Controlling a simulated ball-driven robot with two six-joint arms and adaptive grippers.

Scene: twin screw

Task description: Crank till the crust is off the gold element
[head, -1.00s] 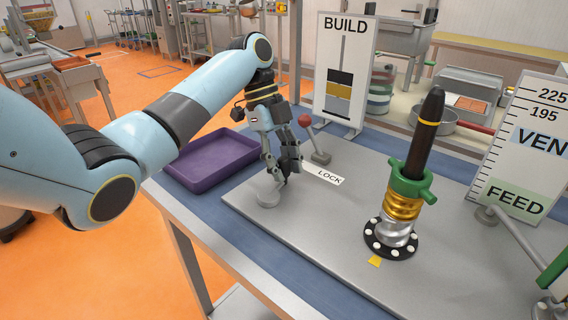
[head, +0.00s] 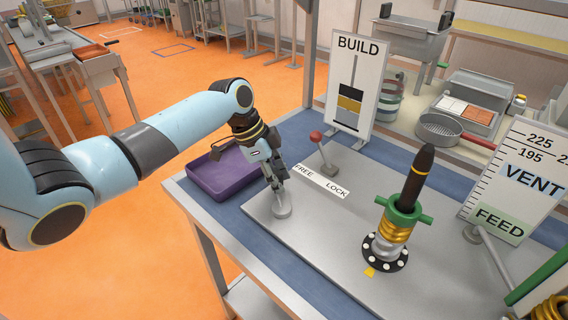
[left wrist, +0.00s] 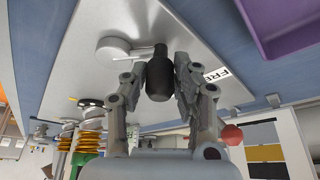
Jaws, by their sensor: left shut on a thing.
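My left gripper (head: 277,184) is shut on a dark cylindrical crank knob (left wrist: 158,80), which the left wrist view shows between its fingers. The knob stands beside a round grey hub (head: 281,211) on the grey plate; the hub also shows in the left wrist view (left wrist: 112,48). At the plate's right, a gold ringed element (head: 393,232) sits on a black studded flange (head: 385,257). A green collar (head: 405,212) is above it, with a dark, tapered rod (head: 419,178) rising out. I cannot make out crust on the gold. My right gripper is not in view.
A red-ball lever (head: 316,136) leans left behind the FREE/LOCK label (head: 320,181). A BUILD gauge (head: 354,85) stands behind, a FEED/VENT board (head: 515,180) at right. A purple tray (head: 222,172) lies left. The plate's middle is clear.

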